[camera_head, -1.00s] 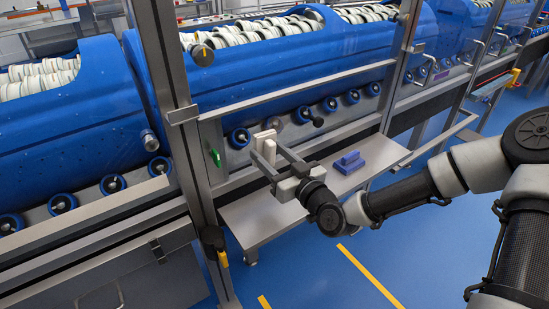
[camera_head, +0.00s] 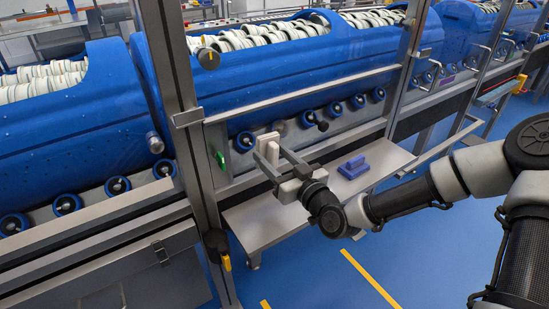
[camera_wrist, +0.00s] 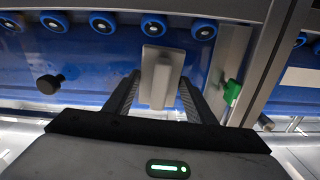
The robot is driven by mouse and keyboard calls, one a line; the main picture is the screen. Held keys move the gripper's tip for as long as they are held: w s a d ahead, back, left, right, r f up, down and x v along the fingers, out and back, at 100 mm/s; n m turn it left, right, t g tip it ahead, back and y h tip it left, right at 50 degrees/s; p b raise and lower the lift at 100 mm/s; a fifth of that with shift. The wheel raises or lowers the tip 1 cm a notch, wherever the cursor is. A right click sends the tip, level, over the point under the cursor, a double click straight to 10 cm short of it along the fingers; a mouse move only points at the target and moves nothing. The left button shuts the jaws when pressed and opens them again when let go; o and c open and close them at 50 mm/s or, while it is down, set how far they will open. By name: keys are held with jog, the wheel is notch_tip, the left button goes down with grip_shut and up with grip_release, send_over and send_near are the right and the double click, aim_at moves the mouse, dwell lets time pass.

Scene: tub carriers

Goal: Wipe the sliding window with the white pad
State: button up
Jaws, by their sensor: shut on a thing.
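My gripper (camera_head: 272,160) is shut on the white pad (camera_head: 267,142), holding it by its raised back. The wrist view also shows the pad (camera_wrist: 155,91) between both fingers. The pad is upright and faces the sliding window (camera_head: 300,97), a clear pane with a metal rail along its top. The pad is near the left part of the pane, left of a black knob (camera_head: 322,126). Whether it touches the pane I cannot tell. A faint greyish round patch shows just right of the pad. The pad's front face is hidden.
A blue and purple block (camera_head: 353,167) lies on the metal shelf (camera_head: 262,220) below the window. A metal post (camera_head: 187,117) stands at the left, with a green piece (camera_head: 220,160) beside it. Blue tubs (camera_head: 260,75) and rollers are behind the pane.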

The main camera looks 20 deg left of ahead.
aim_at(295, 134)
jog(key=shift+w+a, duration=0.35)
jog(key=shift+a, duration=0.1)
jog(key=shift+w+d+b, duration=0.4)
jog(key=shift+w+d, duration=0.85)
jog(key=shift+w, duration=0.15)
jog(key=shift+w+d+b, duration=0.4)
jog(key=shift+w+d, duration=0.8)
jog(key=shift+w, duration=0.2)
jog(key=shift+w+d, duration=1.2)
jog(key=shift+w, duration=0.15)
jog(key=shift+a, duration=0.1)
jog(key=shift+r, duration=0.1)
